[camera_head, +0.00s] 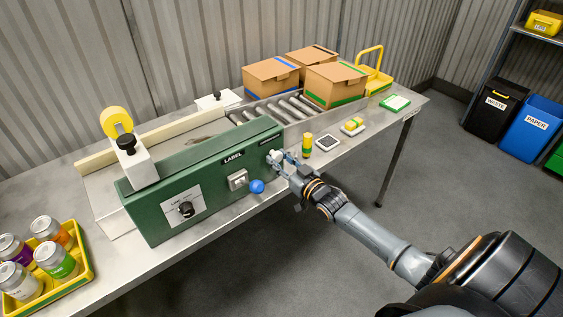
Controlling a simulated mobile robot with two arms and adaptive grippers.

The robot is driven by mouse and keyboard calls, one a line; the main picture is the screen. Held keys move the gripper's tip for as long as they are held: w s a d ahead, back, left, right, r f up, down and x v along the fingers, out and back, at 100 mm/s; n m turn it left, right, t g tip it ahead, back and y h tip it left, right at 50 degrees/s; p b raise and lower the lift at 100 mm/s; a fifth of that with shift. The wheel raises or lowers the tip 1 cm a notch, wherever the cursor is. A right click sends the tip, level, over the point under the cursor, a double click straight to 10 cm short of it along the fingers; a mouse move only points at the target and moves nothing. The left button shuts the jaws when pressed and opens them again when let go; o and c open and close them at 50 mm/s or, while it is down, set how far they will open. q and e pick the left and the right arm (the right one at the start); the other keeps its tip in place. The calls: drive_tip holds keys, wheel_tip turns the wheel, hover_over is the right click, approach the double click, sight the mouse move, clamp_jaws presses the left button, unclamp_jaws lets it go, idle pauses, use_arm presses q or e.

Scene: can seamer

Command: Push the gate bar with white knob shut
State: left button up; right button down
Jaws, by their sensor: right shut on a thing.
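A white knob (274,156) shows at the right end of the green labelling machine (225,180). My right gripper (281,160) comes in from the right and is shut on this knob. The fingers cover part of the knob. The gate bar behind it is mostly hidden by the machine's end and my gripper, so I cannot tell how far it stands open. My left gripper is not in view.
A blue ball knob (257,186) and a white switch (237,180) sit close by on the machine's front.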

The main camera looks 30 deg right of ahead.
drive_tip(key=c, duration=1.1)
unclamp_jaws()
drive_tip(key=shift+r, duration=0.1)
drive_tip(key=shift+c, duration=0.2)
drive_tip(key=shift+o, duration=1.1)
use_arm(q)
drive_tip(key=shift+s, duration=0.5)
use_arm(e)
drive_tip(key=shift+s, duration=0.45)
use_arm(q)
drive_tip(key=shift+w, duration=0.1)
use_arm(e)
drive_tip(key=s, duration=1.1)
drive_tip(key=shift+d, duration=0.45)
drive_tip(key=shift+f, duration=0.2)
